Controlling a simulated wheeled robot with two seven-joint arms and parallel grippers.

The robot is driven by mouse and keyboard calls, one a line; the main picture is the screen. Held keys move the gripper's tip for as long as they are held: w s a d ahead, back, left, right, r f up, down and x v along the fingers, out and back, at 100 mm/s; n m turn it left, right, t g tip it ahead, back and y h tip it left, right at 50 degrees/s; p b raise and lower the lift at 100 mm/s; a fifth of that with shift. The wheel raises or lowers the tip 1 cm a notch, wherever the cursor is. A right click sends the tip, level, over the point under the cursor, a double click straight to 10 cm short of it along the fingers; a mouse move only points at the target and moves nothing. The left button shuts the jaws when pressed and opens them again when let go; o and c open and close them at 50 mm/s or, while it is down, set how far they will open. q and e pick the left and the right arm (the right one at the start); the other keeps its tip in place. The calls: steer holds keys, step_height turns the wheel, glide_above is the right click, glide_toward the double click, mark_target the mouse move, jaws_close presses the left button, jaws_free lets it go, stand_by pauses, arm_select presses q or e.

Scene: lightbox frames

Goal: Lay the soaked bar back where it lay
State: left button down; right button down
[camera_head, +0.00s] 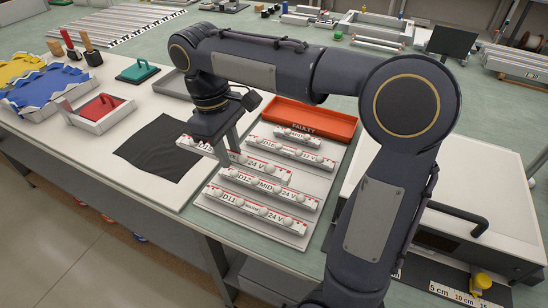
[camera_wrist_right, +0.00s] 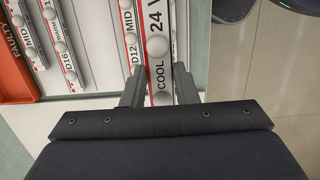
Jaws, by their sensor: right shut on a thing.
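My right gripper (camera_head: 222,140) is shut on a white light bar (camera_head: 247,160) with a red stripe and round lamps. In the right wrist view, the fingers (camera_wrist_right: 159,88) clasp its sides, and the bar (camera_wrist_right: 156,72) reads "COOL" and "24 V". It looks larger than its neighbours there, so it seems raised above the white board (camera_head: 212,208). In the head view its left end sticks out past the gripper, over the board's left edge. The bars marked D12 (camera_head: 266,188) and D11 (camera_head: 254,210) lie on the board in front. My left gripper is not in view.
A bar marked D16 (camera_head: 290,151) and a short MID bar (camera_head: 298,135) lie at the back of the board. An orange FAULTY tray (camera_head: 340,128) is behind them. A black cloth (camera_head: 160,150) lies to the left. A grey box (camera_head: 480,190) stands at right.

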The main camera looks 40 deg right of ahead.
steer(key=d+f, duration=0.3)
steer(key=d, duration=0.1)
steer(key=d+f, duration=0.3)
steer(key=d, duration=0.1)
steer(key=w+d+f, duration=0.1)
steer(key=d+f, duration=0.2)
steer(key=d, duration=0.1)
steer(key=shift+d+b, duration=0.25)
steer(key=shift+b, duration=0.05)
steer(key=f, duration=0.3)
steer(key=shift+d, duration=0.35)
steer(key=shift+f, duration=0.35)
steer(key=shift+f, duration=0.1)
steer(key=c, duration=1.1)
jaws_free()
steer(key=shift+c, duration=0.2)
